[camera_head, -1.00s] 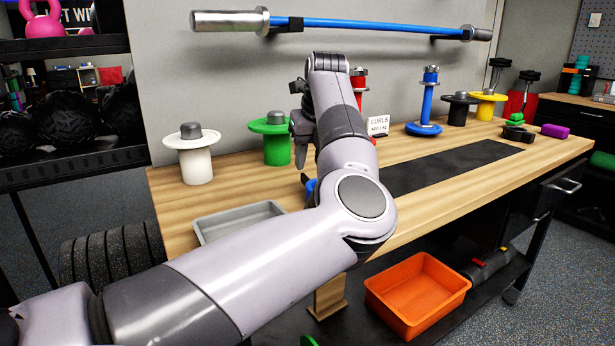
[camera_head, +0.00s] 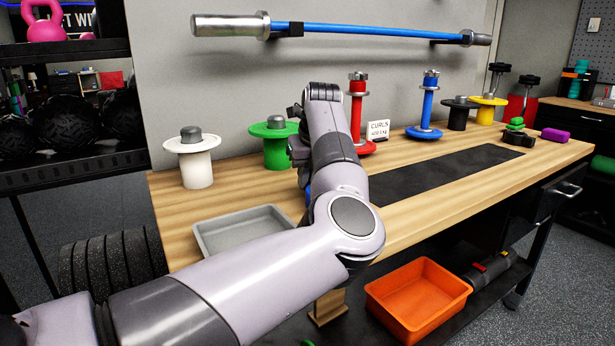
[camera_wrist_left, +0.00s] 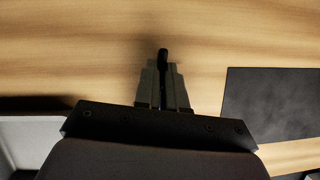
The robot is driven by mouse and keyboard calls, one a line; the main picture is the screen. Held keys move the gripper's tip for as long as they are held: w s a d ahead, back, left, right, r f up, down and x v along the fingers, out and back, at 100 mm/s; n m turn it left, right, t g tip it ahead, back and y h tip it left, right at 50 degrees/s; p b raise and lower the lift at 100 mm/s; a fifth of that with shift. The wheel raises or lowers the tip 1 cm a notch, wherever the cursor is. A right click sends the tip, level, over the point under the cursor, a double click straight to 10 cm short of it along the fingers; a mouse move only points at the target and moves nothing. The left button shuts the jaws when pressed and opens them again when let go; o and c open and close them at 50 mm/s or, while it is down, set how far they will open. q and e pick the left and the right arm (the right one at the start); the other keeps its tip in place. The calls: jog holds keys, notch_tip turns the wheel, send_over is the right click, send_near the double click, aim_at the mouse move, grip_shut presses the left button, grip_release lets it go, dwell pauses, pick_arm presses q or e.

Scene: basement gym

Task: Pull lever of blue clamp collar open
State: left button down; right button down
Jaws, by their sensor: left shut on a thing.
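A small patch of the blue clamp collar (camera_head: 308,191) shows on the wooden bench in the head view, mostly hidden behind my left arm. My left gripper (camera_wrist_left: 163,88) points at the bench top in the left wrist view. Its fingers are shut on a thin dark piece (camera_wrist_left: 163,56), which looks like the lever; no blue shows there. In the head view only part of the left hand (camera_head: 299,152) shows beside the arm, low over the bench, and its fingertips are hidden. My right gripper is not in view.
A grey tray (camera_head: 205,240) lies at the bench's front left, close to my forearm. A black mat (camera_head: 430,180) covers the middle. White (camera_head: 195,165) and green (camera_head: 277,152) plate stands, red and blue posts, and a "CURLS" card (camera_head: 378,130) line the back.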

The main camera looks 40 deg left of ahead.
pick_arm(q)
jog(key=shift+r+n+p, duration=0.2)
jog(key=shift+n+p, duration=0.2)
jog(key=shift+p, duration=0.3)
jog(key=shift+s+f+n+g, duration=0.1)
jog(key=shift+n+g, duration=0.2)
jog(key=shift+f, duration=0.1)
jog(key=c, duration=1.2)
grip_release()
jog(key=shift+p+v, duration=0.35)
jog(key=shift+v, duration=3.25)
